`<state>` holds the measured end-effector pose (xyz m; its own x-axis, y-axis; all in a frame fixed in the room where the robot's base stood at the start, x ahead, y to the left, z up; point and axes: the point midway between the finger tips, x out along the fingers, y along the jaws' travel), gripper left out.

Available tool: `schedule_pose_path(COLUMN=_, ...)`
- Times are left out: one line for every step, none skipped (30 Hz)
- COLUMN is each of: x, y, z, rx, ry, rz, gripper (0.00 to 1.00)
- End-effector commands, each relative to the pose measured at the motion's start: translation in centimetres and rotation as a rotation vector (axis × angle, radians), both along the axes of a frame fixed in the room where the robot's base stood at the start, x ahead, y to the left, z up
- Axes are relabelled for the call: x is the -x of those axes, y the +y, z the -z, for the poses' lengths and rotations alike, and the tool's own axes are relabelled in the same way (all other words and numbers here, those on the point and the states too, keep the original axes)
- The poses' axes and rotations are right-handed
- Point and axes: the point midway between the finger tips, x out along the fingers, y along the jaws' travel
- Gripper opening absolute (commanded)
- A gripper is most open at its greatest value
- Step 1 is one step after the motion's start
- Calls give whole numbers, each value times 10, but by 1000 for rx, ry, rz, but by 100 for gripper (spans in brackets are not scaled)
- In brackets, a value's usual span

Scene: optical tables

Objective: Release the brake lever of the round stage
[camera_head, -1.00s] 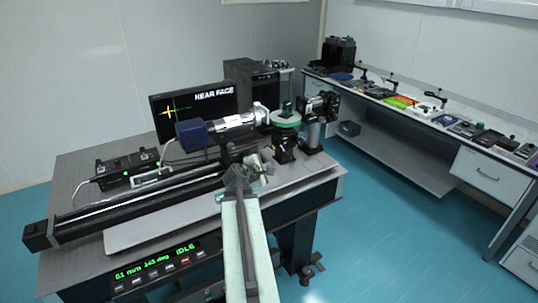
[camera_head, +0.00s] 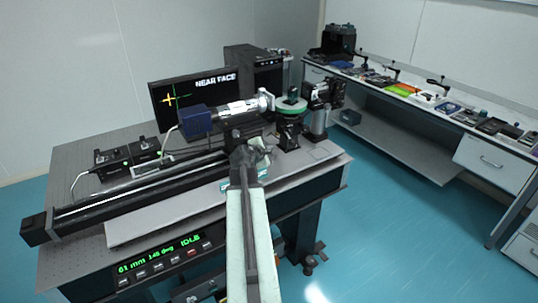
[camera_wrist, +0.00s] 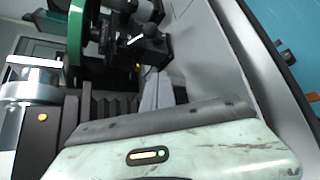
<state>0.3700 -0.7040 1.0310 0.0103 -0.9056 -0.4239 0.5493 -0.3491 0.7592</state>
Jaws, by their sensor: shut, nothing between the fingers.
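The round stage (camera_head: 290,106) has a green rim and a dark base, and it stands on the optical table (camera_head: 75,165) near its right end. Its green rim also shows edge-on at the top left of the wrist view (camera_wrist: 75,32). My gripper (camera_head: 258,147) is shut and empty, in front of and left of the round stage, apart from it as far as the head view shows. In the wrist view a dark knobbed part (camera_wrist: 150,42) sits beside the green rim; I cannot tell whether it is the brake lever. The lever is not clear in the head view.
A blue box with a silver barrel (camera_head: 196,121) stands left of the stage. A dark mounted device (camera_head: 323,96) stands close on its right. A long black rail (camera_head: 120,198) lies in front. A monitor (camera_head: 195,95) is behind. Blue floor (camera_head: 400,220) is free on the right.

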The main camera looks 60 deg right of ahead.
Motion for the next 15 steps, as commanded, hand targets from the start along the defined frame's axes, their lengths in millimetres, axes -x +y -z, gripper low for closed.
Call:
schedule_pose_path(x=-1, y=-14, z=10, rx=0, ry=1, rz=2, gripper=0)
schedule_pose_path(x=-1, y=-20, z=13, rx=0, ry=0, rz=2, gripper=0)
schedule_pose_path(x=-1, y=-28, z=16, rx=0, ry=-1, rz=2, gripper=0)
schedule_pose_path(x=-1, y=-33, z=19, rx=1, ry=-1, rz=2, gripper=0)
schedule_pose_path(x=-1, y=-38, z=21, rx=1, ry=-1, rz=2, gripper=0)
schedule_pose_path(x=8, y=-39, z=10, rx=0, ry=0, rz=2, gripper=0)
schedule_pose_path(x=13, y=-41, z=7, rx=0, ry=0, rz=4, gripper=0)
schedule_pose_path(x=17, y=-42, z=5, rx=-1, ry=-1, rz=3, gripper=0)
schedule_pose_path(x=21, y=-44, z=3, rx=0, ry=-1, rz=2, gripper=0)
schedule_pose_path(x=24, y=-46, z=2, rx=0, ry=0, rz=2, gripper=0)
schedule_pose_path(x=26, y=-48, z=1, rx=0, ry=-1, rz=3, gripper=0)
schedule_pose_path(x=29, y=-49, z=0, rx=0, ry=0, rz=2, gripper=0)
schedule_pose_path(x=30, y=-50, z=0, rx=0, ry=0, rz=2, gripper=0)
schedule_pose_path(x=31, y=-50, z=0, rx=0, ry=0, rz=2, gripper=0)
schedule_pose_path(x=32, y=-51, z=0, rx=0, ry=0, rz=2, gripper=0)
